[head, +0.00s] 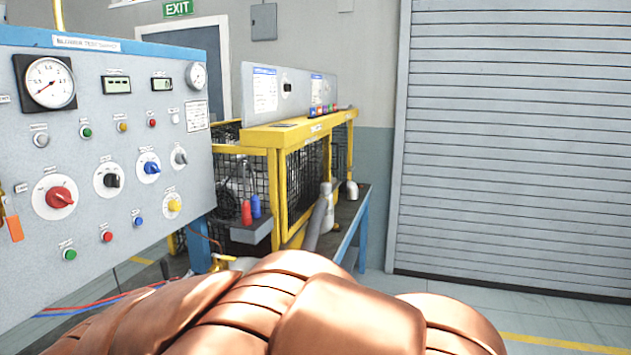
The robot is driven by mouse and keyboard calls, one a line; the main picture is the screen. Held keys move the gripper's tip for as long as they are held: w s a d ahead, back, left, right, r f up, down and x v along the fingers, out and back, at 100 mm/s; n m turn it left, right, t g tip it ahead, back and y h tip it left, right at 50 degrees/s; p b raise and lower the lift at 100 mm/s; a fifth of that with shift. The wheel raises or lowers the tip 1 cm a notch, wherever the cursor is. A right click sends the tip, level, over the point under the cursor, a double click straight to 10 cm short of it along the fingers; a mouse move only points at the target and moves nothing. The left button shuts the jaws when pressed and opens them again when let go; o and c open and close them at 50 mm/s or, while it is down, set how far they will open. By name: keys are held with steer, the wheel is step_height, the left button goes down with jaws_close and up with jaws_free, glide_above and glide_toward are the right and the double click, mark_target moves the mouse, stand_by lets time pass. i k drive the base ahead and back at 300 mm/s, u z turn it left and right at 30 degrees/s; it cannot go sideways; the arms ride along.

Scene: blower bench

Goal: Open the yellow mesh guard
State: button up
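The yellow mesh guard (277,160) stands on a bench right of the grey control panel. It has a yellow frame with dark wire mesh on its front and side, and looks closed from here. Machinery shows dimly through the mesh. My copper-coloured arm fills the bottom of the head view, well in front of the guard. My gripper is not in view.
The control panel (95,150) with gauges, knobs and buttons takes up the left.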

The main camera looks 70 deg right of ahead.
mark_target(287, 234)
steer(key=z, duration=2.45)
steer(key=k, duration=0.25)
steer(key=z, duration=1)
steer(key=k, duration=1.1)
steer(key=z, duration=0.7)
steer(key=i, duration=1.35)
steer(key=u, duration=0.4)
steer(key=i, duration=1.9)
steer(key=u, duration=1.2)
steer(key=i, duration=1.2)
steer(key=u, duration=1.7)
steer(key=i, duration=0.75)
steer(key=u, duration=0.4)
